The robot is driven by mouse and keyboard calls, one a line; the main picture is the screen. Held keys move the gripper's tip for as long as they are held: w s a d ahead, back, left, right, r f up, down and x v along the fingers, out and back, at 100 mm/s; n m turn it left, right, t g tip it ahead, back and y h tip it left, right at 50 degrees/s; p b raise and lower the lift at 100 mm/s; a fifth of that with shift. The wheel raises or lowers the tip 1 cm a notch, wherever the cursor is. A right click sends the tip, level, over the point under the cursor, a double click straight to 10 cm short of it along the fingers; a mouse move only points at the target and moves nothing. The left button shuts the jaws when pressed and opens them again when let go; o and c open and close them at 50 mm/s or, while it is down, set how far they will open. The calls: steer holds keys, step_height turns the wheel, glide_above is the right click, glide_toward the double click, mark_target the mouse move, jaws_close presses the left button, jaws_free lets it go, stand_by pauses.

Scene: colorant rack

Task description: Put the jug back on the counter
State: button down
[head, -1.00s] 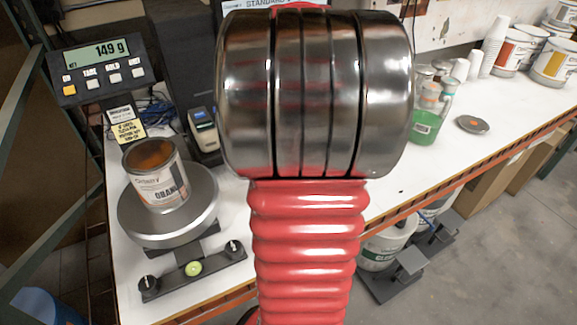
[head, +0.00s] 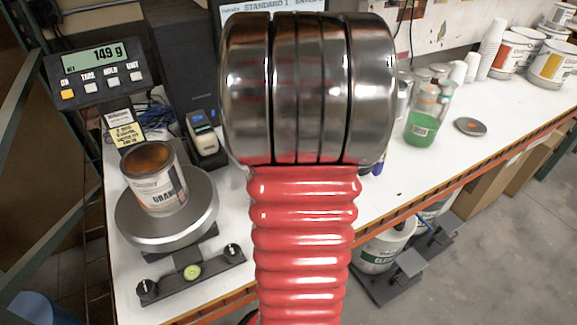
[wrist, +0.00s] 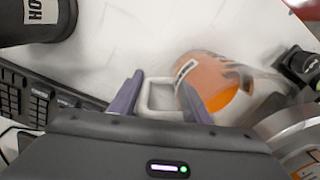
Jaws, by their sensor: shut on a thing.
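The jug (wrist: 213,82), with orange colour on it and a pale handle (wrist: 160,80), shows tilted in the wrist view. My gripper (wrist: 160,97) has its two purple fingers on either side of the handle and is shut on it. A white surface, the counter, lies behind the jug. In the head view my arm hides the gripper and the jug. There the white counter (head: 395,195) runs from the left front to the right back.
A paint can (head: 154,183) stands on the round scale (head: 140,236), whose display (head: 95,58) reads 149 g. A green container (head: 421,128) and a small dark disc (head: 470,126) stand on the counter to the right. A keyboard (wrist: 40,98) is at left in the wrist view.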

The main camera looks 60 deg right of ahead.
steer(key=c, duration=1)
jaws_free()
steer(key=r, duration=1.2)
steer(key=shift+s+d, duration=0.1)
steer(key=shift+d, duration=0.1)
